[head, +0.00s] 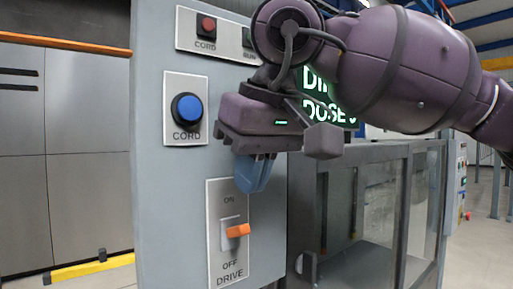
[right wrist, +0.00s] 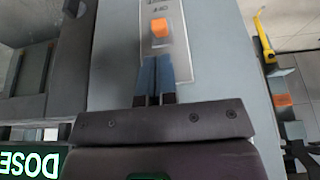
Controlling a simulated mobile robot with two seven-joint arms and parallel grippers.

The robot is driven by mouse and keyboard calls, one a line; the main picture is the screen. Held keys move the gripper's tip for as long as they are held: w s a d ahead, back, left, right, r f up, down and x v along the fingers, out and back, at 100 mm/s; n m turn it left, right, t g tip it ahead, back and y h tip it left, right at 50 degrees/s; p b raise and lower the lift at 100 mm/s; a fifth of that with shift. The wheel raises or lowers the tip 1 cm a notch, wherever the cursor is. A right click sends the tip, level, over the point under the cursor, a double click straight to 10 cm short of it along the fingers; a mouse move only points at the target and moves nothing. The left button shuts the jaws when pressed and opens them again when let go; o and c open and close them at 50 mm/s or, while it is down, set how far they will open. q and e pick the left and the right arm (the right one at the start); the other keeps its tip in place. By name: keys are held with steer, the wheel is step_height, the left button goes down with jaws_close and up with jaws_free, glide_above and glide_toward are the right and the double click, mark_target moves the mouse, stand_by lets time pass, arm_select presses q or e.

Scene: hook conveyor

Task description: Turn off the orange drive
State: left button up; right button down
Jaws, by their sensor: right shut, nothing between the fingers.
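The orange drive switch (head: 237,230) is a small orange lever on a light plate marked ON at the top, OFF and DRIVE below. The lever sticks out at about mid-plate, and I cannot tell for certain which position it is in. My right gripper (head: 252,175) is shut and empty, its blue fingers pointing down just above the lever, near the top of the plate. In the right wrist view the orange lever (right wrist: 159,28) lies just beyond the shut fingertips (right wrist: 155,62), with a small gap. My left gripper is not in view.
The grey panel also carries a blue CORD button (head: 187,107) and a red CORD button (head: 207,24) above. A lit green display (head: 328,108) is partly behind my right arm. A glass-sided cabinet (head: 418,200) stands to the right of the panel.

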mark_target(246, 227)
steer(key=shift+x, duration=2.2)
steer(key=shift+s+f+t+y+b, duration=0.2)
steer(key=shift+t+y+b, duration=0.1)
steer(key=shift+b, duration=0.3)
steer(key=shift+d, duration=0.1)
